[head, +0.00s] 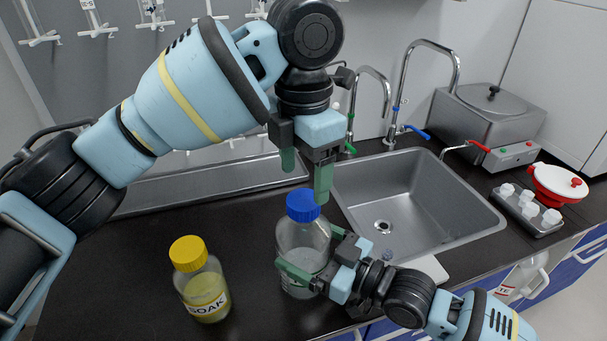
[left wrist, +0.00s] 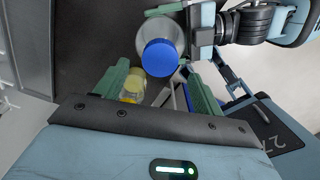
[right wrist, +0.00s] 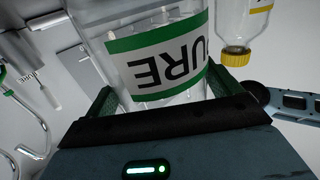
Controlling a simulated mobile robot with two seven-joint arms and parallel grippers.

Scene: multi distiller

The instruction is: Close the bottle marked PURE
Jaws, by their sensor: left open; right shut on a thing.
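The PURE bottle (head: 303,243) is a clear bottle standing upright on the dark counter, with a blue cap (head: 302,205) on its top. How tightly the cap sits cannot be told. Its green-edged PURE label (right wrist: 165,62) shows in the right wrist view. My right gripper (head: 316,254) is shut around the bottle's body from the right. My left gripper (head: 306,176) points down just above the blue cap, open and empty. In the left wrist view the cap (left wrist: 160,57) lies between and beyond the open fingers.
A yellow-capped SOAK bottle (head: 205,287) stands on the counter left of the PURE bottle. A steel sink (head: 450,205) with taps is at the right. A distiller box (head: 490,125) and a tray of white pieces (head: 528,213) stand further right.

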